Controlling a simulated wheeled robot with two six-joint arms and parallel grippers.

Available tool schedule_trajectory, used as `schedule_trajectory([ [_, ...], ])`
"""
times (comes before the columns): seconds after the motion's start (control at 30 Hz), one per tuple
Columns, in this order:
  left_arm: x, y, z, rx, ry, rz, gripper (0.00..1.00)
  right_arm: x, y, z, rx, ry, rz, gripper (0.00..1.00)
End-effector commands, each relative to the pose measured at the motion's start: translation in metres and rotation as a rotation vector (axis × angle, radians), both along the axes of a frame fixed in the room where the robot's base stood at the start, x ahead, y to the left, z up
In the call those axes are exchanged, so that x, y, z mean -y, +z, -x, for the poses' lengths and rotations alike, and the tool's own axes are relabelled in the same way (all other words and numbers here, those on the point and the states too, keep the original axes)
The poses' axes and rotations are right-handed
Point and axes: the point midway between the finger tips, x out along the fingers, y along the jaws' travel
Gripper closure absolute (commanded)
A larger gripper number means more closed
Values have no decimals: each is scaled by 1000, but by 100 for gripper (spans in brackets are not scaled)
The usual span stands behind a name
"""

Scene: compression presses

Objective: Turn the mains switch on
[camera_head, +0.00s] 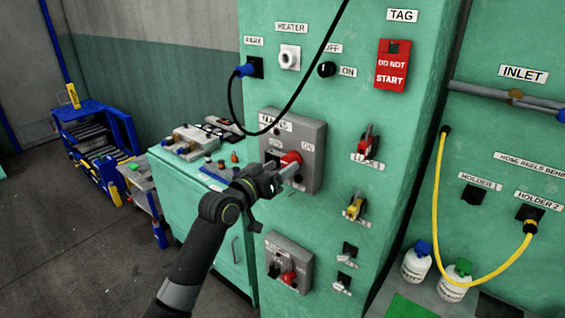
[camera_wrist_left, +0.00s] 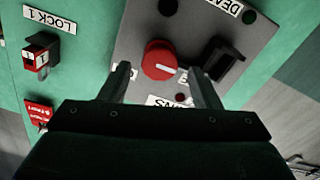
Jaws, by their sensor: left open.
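The mains switch is a red round knob (camera_head: 291,159) on a grey panel (camera_head: 312,134) on the green cabinet, with an ON label to its right. In the left wrist view the red knob (camera_wrist_left: 158,58) shows a white line on its face, lying roughly across the picture. My left gripper (camera_head: 285,172) is open in front of the panel and partly covers the knob. In the left wrist view its two fingers stand either side of the knob's lower edge, and I cannot tell if they touch it. A black part (camera_wrist_left: 222,62) sits beside the knob. My right gripper is not in view.
A black cable (camera_head: 300,85) from a blue plug (camera_head: 243,71) hangs across the panel's upper left. A red lock (camera_head: 368,143) and a yellow lock (camera_head: 355,206) stick out to the right. Another grey switch panel (camera_head: 289,264) is below. A red tag (camera_head: 391,66) hangs above.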

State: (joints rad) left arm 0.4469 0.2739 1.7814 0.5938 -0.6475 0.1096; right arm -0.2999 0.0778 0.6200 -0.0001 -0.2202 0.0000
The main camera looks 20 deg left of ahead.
Motion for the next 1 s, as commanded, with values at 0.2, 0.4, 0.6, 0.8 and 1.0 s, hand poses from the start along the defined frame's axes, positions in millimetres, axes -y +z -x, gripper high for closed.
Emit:
schedule_trajectory([
  [0.2,5,0,-14,0,0,1,43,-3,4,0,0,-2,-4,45],
  [0.4,6,0,-15,0,0,0,43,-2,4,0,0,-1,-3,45],
  [0.6,6,0,-15,0,0,0,53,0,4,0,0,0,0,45],
  [0.8,6,0,-15,0,0,0,79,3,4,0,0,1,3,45],
  [1.0,6,0,-15,0,0,0,100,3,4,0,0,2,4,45],
])
